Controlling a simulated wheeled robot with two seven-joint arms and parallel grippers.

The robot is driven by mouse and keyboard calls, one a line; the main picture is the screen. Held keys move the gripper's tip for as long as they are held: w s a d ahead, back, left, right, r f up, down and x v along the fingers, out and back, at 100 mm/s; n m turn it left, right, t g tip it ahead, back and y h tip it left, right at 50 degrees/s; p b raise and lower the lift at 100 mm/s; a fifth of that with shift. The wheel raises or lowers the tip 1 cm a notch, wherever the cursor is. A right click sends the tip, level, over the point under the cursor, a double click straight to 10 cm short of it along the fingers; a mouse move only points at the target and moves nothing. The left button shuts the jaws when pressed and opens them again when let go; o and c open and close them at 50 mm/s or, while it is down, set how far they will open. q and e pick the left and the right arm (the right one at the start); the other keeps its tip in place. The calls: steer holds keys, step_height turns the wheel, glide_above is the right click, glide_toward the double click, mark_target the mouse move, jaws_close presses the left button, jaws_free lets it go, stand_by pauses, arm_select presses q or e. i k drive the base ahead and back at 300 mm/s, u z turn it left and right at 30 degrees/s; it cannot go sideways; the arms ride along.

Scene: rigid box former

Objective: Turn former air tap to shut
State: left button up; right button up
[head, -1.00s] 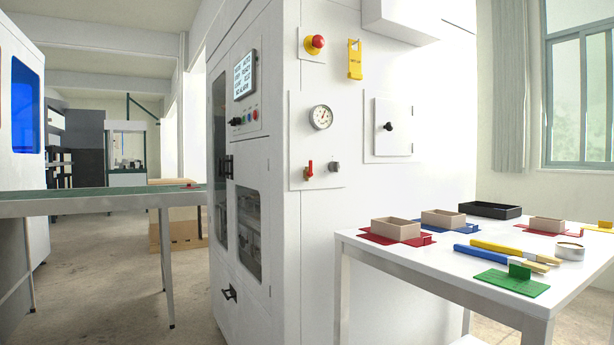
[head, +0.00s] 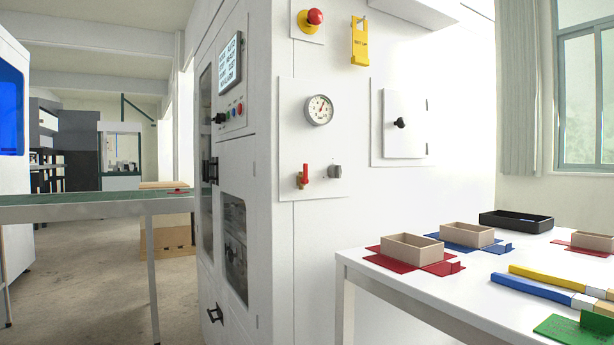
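The air tap (head: 303,176) is on the white side panel of the box former (head: 310,237). It has a red lever handle, which stands upright, on a small brass body. A round pressure gauge (head: 319,110) sits above it and a grey knob (head: 335,171) is just to its right. Neither of my grippers shows in the head view, so their state is hidden.
A white table (head: 410,298) stands at the right, with box trays on coloured plates, brushes and a black tray (head: 516,222). A green-topped conveyor (head: 90,205) runs at the left. Bare floor (head: 90,270) shows below the conveyor.

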mark_target(304, 180)
steer(key=k, duration=0.55)
steer(key=u, duration=0.45)
steer(key=i, duration=1.05)
steer(key=u, duration=0.4)
